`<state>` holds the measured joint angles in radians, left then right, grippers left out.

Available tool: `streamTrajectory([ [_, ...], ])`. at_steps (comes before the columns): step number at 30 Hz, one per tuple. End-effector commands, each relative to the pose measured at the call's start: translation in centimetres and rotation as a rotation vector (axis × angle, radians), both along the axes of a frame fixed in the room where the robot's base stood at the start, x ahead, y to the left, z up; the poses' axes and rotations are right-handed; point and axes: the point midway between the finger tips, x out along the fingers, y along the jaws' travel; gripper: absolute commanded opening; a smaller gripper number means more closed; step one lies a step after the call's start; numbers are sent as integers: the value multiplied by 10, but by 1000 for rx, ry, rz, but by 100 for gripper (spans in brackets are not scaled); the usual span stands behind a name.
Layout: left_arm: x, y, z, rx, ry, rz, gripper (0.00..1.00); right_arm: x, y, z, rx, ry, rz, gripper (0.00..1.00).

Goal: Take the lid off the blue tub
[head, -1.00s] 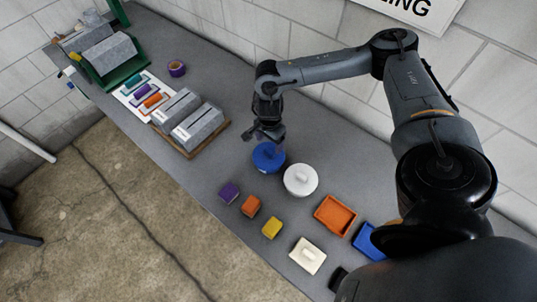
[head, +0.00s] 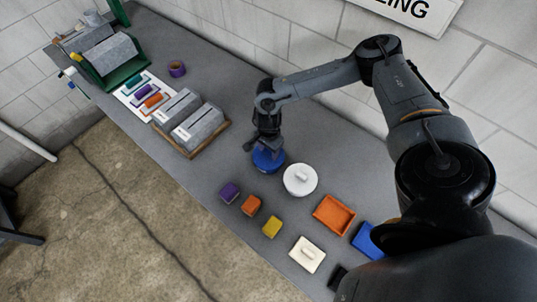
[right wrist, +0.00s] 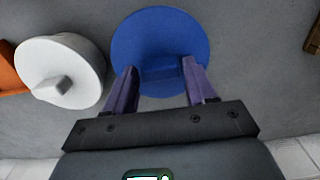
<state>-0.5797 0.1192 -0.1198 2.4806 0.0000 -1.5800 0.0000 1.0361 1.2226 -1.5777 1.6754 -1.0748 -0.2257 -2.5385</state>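The blue tub (head: 268,161) stands on the grey bench with its round blue lid on. In the right wrist view the blue lid (right wrist: 160,40) fills the top middle, with a bar-shaped blue handle across it. My right gripper (head: 264,147) is right above the lid. Its two fingers (right wrist: 162,85) are apart, one on each side of the lid's handle, with a gap showing at each side. I cannot tell how far above the lid the fingertips are. My left gripper is not in view.
A white lidded tub (head: 300,180) stands close to the right of the blue tub. Purple (head: 229,191), orange (head: 251,205) and yellow (head: 271,227) blocks lie in front. An orange tray (head: 334,215) and a cream lidded box (head: 307,254) are further right.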

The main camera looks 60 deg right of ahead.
Motion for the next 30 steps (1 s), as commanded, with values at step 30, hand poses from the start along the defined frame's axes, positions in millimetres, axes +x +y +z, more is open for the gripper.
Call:
streamTrajectory([
  [30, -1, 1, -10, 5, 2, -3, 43, -18, -3, 49, 0, 1, 0, 17],
])
